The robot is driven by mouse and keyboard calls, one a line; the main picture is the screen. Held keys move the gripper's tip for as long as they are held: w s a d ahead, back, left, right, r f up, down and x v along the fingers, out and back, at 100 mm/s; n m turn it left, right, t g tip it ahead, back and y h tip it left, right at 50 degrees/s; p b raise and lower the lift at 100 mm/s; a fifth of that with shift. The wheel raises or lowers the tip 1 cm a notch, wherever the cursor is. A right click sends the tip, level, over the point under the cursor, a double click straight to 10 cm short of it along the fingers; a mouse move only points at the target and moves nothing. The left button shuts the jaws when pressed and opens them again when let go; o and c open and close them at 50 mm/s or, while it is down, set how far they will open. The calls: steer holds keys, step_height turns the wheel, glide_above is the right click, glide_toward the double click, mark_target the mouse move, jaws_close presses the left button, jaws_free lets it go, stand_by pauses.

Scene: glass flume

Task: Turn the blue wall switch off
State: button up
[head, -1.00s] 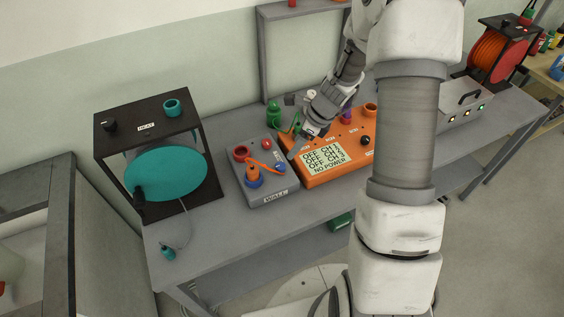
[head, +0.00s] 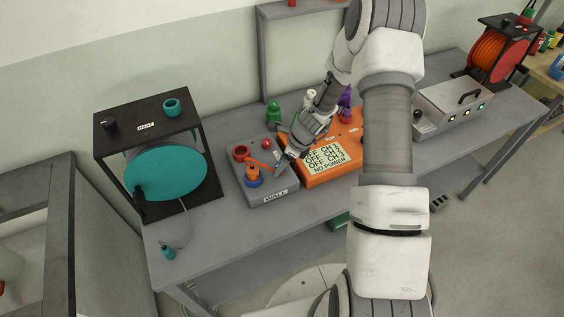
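The grey box labelled WALL (head: 283,194) sits on the bench. Its right side carries a small blue part (head: 280,169), which looks like the blue switch and is now mostly covered by my gripper. A red light or button (head: 267,142) is at the box's back edge. My gripper (head: 284,162) is low over the right side of the box, with its fingertips at or very close to the blue part. I cannot tell whether they touch it, or whether the fingers are open or shut. The switch's position is hidden.
An orange power box (head: 318,177) with a display reading NO POWER stands just right of the WALL box. An orange piece on a blue base (head: 253,180) and a red ring (head: 240,152) are on the box's left. The black HEAT frame (head: 150,112) stands further left.

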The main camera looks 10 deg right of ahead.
steer(key=shift+c, duration=0.2)
jaws_close()
steer(key=shift+n, duration=0.4)
steer(key=n, duration=0.2)
steer(key=n+g+b, duration=0.1)
steer(key=shift+w+n+g+y, duration=0.2)
steer(key=shift+n+g+y, duration=0.1)
steer(key=shift+n+y, duration=0.1)
steer(key=n+g+b, duration=0.1)
steer(key=n, duration=0.1)
steer(key=n+b, duration=0.1)
steer(key=n, duration=0.1)
steer(key=shift+w+f+n+g, duration=0.1)
steer(key=shift+n+g, duration=0.2)
steer(key=shift+g, duration=0.1)
steer(key=n+g+b, duration=0.1)
steer(key=n+b, duration=0.1)
steer(key=n, duration=0.2)
steer(key=shift+w+h, duration=0.1)
steer(key=shift+h, duration=0.3)
steer(key=n+g+b, duration=0.1)
steer(key=n, duration=0.1)
steer(key=n+h, duration=0.1)
steer(key=n, duration=0.1)
steer(key=shift+n+g+b, duration=0.3)
steer(key=shift+g+b, duration=0.05)
steer(key=shift+g, duration=0.05)
